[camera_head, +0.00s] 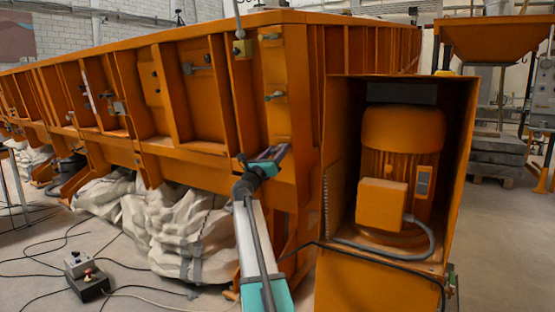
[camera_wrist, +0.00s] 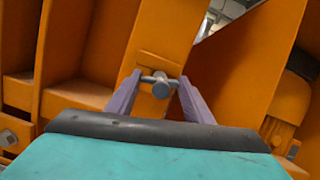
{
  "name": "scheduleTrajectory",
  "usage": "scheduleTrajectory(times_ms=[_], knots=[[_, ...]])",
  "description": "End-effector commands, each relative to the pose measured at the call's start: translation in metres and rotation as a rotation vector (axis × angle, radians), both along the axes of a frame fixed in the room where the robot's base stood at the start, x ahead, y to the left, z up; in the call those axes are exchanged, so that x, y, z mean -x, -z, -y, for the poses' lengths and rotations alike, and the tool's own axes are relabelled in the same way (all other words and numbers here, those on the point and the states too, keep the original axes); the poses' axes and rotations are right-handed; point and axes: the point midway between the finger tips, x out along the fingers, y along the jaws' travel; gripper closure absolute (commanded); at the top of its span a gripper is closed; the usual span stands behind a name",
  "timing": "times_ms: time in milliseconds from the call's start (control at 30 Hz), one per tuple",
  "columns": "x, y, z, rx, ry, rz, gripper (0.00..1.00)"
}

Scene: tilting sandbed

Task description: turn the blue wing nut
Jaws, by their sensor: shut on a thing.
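In the wrist view, a grey, faintly bluish metal wing nut (camera_wrist: 160,88) has a round middle and a short bar reaching out to both sides. It sits on a narrow orange upright plate. My gripper (camera_wrist: 160,77) has one purple finger at each side of it, and the fingers meet the ends of the bar. In the head view, my gripper (camera_head: 266,156) is at the orange corner post of the sandbed, below its upper fittings. The wing nut is hidden there behind the gripper.
The orange sandbed wall (camera_head: 150,95) runs off to the left, with ribs and other metal fittings. An orange motor (camera_head: 403,140) stands in an open housing (camera_head: 462,170) close on the right. White sacks (camera_head: 165,235) and a control box (camera_head: 85,280) with cables lie low on the left.

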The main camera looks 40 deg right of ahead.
Motion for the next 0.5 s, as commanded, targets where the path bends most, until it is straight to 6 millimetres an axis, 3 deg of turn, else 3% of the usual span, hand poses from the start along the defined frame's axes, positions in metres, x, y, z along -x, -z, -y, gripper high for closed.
scheduleTrajectory(times_ms=[33,500], knots=[[-0.0013,0.0066,-0.0007,-0.01,-0.005,0.025,0.76],[-0.0011,0.0034,-0.001,-0.042,-0.028,0.152,0.76]])
